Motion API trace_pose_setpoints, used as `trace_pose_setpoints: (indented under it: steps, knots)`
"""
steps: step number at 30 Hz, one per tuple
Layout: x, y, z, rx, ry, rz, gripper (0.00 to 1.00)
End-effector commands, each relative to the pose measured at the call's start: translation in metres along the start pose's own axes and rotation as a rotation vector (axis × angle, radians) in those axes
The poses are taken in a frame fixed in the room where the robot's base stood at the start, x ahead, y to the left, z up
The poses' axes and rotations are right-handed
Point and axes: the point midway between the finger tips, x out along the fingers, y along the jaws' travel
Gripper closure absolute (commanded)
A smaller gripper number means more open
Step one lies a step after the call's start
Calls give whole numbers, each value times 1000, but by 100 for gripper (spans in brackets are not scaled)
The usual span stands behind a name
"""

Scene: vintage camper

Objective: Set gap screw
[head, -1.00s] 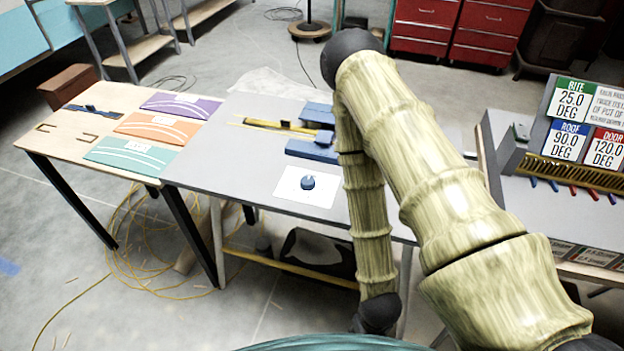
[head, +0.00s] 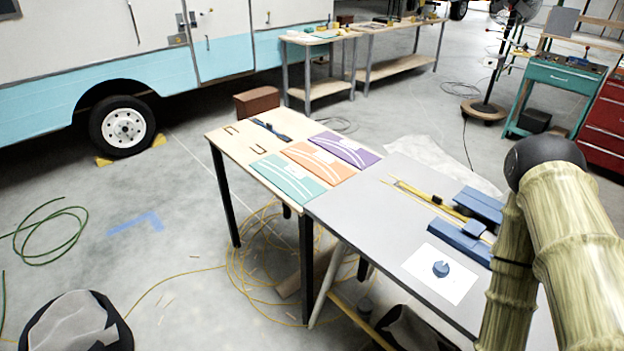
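A small dark blue knob (head: 441,269) stands on a white sheet (head: 452,292) on the grey table in the head view. I cannot tell if this knob is the gap screw, and I see nothing else clearly of that name. Behind it on the same table, blue blocks (head: 480,204) lie around a yellow bar (head: 440,205). My arm's jointed links cover the right side of the view and hide part of this table. My gripper is out of view.
The grey table (head: 375,225) adjoins a wooden table (head: 232,135) with green, orange and purple panels (head: 312,160). A camper (head: 150,60) stands behind, left. Hoses and yellow cable (head: 240,275) lie on the floor. A dark bag-like object (head: 75,325) sits front left.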

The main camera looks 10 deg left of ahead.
Motion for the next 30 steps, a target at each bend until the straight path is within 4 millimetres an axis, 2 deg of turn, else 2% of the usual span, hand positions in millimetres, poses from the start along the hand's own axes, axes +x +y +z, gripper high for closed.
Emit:
trace_pose_setpoints:
  steps: [20, 23, 24, 30]
  knots:
    - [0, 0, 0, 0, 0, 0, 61]
    - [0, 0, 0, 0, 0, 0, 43]
    - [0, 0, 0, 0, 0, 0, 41]
    - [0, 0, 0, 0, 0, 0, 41]
